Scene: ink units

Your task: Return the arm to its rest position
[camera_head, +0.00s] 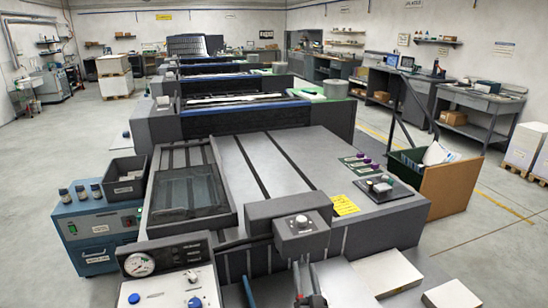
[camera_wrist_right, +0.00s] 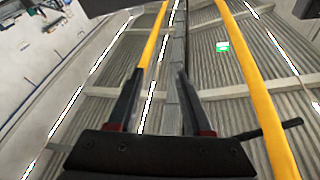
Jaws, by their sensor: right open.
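My right gripper (camera_head: 306,268) shows at the bottom of the head view, in front of the grey press. Its two dark fingers point up and stand apart. In the right wrist view the same gripper (camera_wrist_right: 160,75) is open, with nothing between its fingers. That wrist camera looks up at the ceiling. I cannot make out my left gripper in the head view.
The long grey press (camera_head: 290,165) fills the middle. A grey control box (camera_head: 300,238) stands close behind my right gripper. A gauge panel (camera_head: 165,280) is at the lower left, a blue unit (camera_head: 98,240) beyond it. White blocks (camera_head: 386,272) lie right of the gripper.

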